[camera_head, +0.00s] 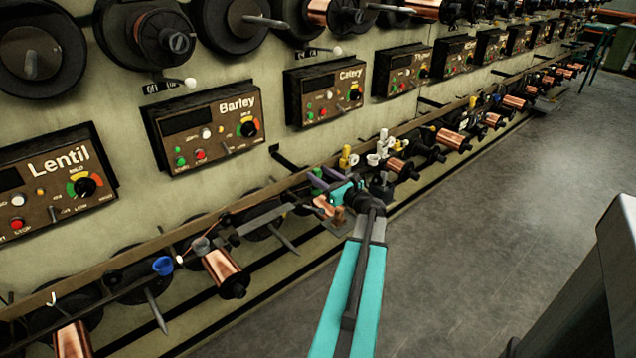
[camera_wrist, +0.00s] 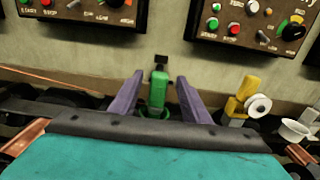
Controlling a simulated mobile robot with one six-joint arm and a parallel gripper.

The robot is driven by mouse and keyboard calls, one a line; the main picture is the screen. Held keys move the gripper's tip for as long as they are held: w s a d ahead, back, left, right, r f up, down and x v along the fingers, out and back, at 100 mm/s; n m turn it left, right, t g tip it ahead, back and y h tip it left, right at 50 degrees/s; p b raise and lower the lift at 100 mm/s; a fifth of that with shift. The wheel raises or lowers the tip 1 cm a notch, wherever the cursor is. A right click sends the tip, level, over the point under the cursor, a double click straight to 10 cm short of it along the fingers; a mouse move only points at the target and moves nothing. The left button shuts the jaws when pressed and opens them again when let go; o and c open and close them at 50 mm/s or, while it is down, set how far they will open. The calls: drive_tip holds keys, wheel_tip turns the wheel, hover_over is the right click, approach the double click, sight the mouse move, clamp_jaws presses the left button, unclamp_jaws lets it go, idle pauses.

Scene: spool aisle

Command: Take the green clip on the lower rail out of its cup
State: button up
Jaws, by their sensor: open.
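The green clip (camera_wrist: 157,88) stands upright in a green cup (camera_wrist: 155,112) in the middle of the wrist view. My gripper (camera_wrist: 161,84) is open, with one purple finger on each side of the clip and a visible gap on both sides. The clip's lower end is inside the cup, and the cup is partly hidden by my gripper's dark front edge. In the head view my gripper (camera_head: 320,177) is at the lower rail (camera_head: 215,227), and only a little of the green clip (camera_head: 317,172) shows beside the fingers.
A yellow clip (camera_wrist: 242,92) and white round pieces (camera_wrist: 257,106) stand close to the right of my gripper. Copper spools (camera_head: 222,268) sit along the rail.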

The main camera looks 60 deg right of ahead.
drive_tip(key=shift+w, duration=0.2)
drive_tip(key=x, duration=0.5)
drive_tip(key=shift+w+d+r, duration=0.1)
drive_tip(key=shift+w, duration=0.05)
idle(0.3)
idle(0.4)
clamp_jaws()
